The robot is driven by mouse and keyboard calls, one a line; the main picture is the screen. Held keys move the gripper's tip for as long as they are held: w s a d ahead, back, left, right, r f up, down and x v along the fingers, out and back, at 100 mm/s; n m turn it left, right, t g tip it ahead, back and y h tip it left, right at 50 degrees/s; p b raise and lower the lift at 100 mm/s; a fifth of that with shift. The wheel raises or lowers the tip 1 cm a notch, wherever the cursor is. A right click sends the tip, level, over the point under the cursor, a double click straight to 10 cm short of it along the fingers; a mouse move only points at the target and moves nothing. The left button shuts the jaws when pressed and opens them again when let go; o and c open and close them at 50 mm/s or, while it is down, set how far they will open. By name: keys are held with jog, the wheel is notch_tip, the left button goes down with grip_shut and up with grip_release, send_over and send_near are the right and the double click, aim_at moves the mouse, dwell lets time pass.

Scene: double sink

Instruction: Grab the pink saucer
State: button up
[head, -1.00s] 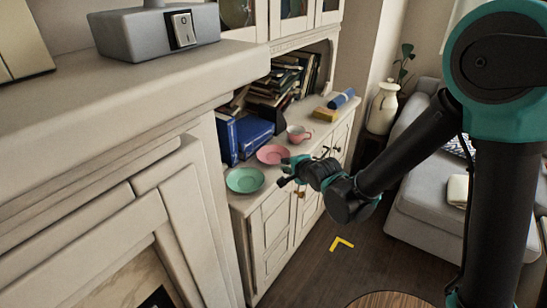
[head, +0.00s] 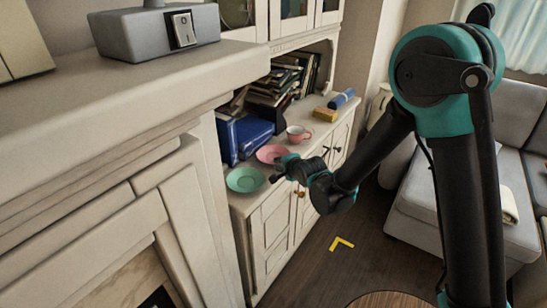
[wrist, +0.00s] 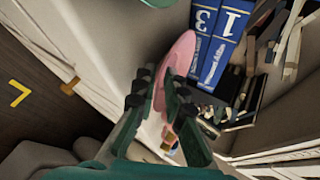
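The pink saucer (head: 268,152) lies on the cabinet top, between a green saucer and a pink cup. In the wrist view the pink saucer (wrist: 182,50) shows edge-on as a narrow pink shape, running down between the finger pads. My gripper (head: 280,170) is at the saucer's front edge, low over the counter's edge, and hides part of its rim. In the wrist view my gripper (wrist: 160,83) has its two fingers apart, with the rim in or just behind the gap. I cannot tell if the pads touch it.
The green saucer (head: 245,179) is close to the left of my gripper. The pink cup (head: 299,134) stands behind and right. Blue books (head: 252,135) stand behind the saucers. A yellow block (head: 325,114) and blue roll (head: 341,99) lie farther back. Cabinet doors drop below the front edge.

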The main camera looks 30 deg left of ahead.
jog(key=shift+c, duration=0.4)
grip_shut()
